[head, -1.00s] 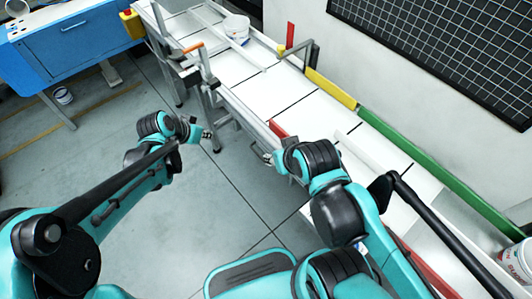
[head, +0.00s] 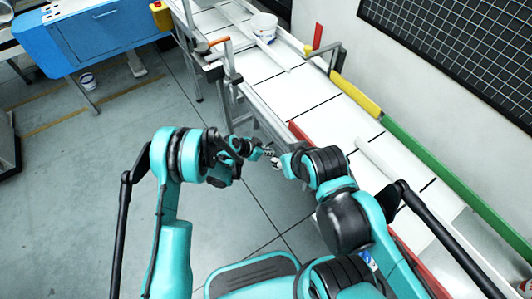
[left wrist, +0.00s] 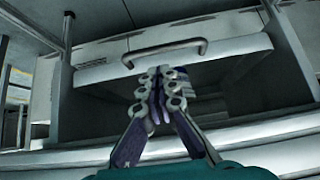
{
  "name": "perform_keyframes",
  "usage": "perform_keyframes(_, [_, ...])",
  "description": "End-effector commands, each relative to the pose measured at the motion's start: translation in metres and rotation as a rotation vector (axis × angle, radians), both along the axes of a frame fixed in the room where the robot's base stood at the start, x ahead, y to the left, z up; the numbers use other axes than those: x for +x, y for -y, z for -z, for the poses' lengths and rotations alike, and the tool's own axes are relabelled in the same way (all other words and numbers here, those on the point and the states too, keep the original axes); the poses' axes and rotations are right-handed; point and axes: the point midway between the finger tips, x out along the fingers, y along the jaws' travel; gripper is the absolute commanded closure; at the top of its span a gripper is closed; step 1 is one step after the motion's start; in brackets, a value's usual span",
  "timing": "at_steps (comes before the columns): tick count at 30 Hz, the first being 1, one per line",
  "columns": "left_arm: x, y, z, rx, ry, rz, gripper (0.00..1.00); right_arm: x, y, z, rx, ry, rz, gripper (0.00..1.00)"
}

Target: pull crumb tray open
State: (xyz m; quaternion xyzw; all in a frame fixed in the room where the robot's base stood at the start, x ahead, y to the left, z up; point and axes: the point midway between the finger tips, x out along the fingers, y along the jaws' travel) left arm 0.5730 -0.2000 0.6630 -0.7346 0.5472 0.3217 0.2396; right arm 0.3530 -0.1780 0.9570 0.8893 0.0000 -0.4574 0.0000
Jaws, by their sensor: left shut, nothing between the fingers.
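A pale drawer-like front, which looks like the crumb tray (left wrist: 225,48), spans the upper middle of the left wrist view. A grey bar handle (left wrist: 165,52) is fixed across it. I cannot tell how far the tray stands out. My left gripper (left wrist: 160,78) has its fingers together and empty, with the tips just below the handle in the picture; contact is not clear. In the head view the left gripper (head: 268,152) is beside the white bench, where I cannot make out the tray. My right gripper (head: 277,163) is close by, too small to read.
A blue cabinet (head: 100,38) is at upper left.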

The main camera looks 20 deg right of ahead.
Motion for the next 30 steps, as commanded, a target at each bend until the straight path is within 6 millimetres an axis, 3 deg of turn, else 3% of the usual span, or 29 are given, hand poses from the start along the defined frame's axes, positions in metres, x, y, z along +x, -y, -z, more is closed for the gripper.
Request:
perform_keyframes(3, [0.004, 0.015, 0.02, 0.0, 0.0, 0.0, 1.0, 0.0, 0.0, 0.012, 0.0, 0.0, 0.0, 0.6])
perform_keyframes(9, [0.009, 0.03, 0.036, 0.0, 0.0, -0.001, 1.0, 0.0, 0.0, 0.02, 0.0, 0.0, 0.0, 0.6])
perform_keyframes(23, [0.011, 0.035, 0.039, 0.0, 0.0, -0.003, 1.0, 0.0, 0.0, 0.021, 0.0, 0.0, 0.0, 0.6])
perform_keyframes(30, [0.023, 0.024, 0.04, 0.001, 0.001, -0.004, 1.0, 0.0, 0.0, 0.023, 0.0, 0.0, 0.0, 0.6])
